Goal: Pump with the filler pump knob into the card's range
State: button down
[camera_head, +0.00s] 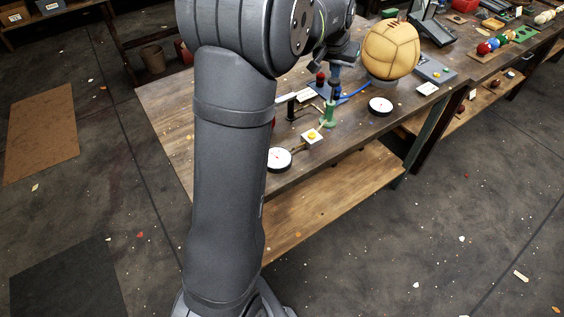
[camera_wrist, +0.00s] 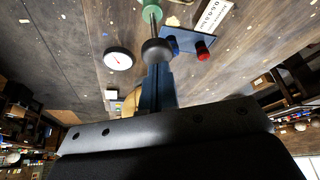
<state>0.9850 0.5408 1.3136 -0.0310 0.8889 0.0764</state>
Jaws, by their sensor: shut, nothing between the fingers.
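The filler pump has a green body (camera_head: 329,114) on the bench, and it also shows at the top of the wrist view (camera_wrist: 152,13). A metal rod rises from it to a round black knob (camera_wrist: 156,51). My gripper (camera_head: 335,76) is shut and empty, pointing down above the pump. In the wrist view its fingertips (camera_wrist: 158,70) are right at the knob; I cannot tell whether they touch it. A tan leather ball (camera_head: 391,50) sits on a stand to the right. A white dial (camera_wrist: 118,60) has a red needle. A printed card (camera_wrist: 214,17) lies beyond; its text is unreadable to me.
A blue plate (camera_wrist: 184,40) with a red-capped post (camera_wrist: 204,52) stands close to the pump. Another white dial (camera_head: 279,158) and a yellow button on a pale block (camera_head: 312,136) are near the bench's front. The bench's left part is clear.

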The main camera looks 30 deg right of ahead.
jog(key=shift+f, duration=3.1)
jog(key=shift+r, duration=2.7)
jog(key=shift+r, duration=0.9)
notch_tip(320, 180, up, 6)
send_over(333, 86)
jog(key=d, duration=0.1)
jog(key=shift+w+f, duration=0.25)
jog(key=shift+f, duration=1.2)
jog(key=shift+w+f, duration=0.2)
jog(key=shift+f, duration=1.25)
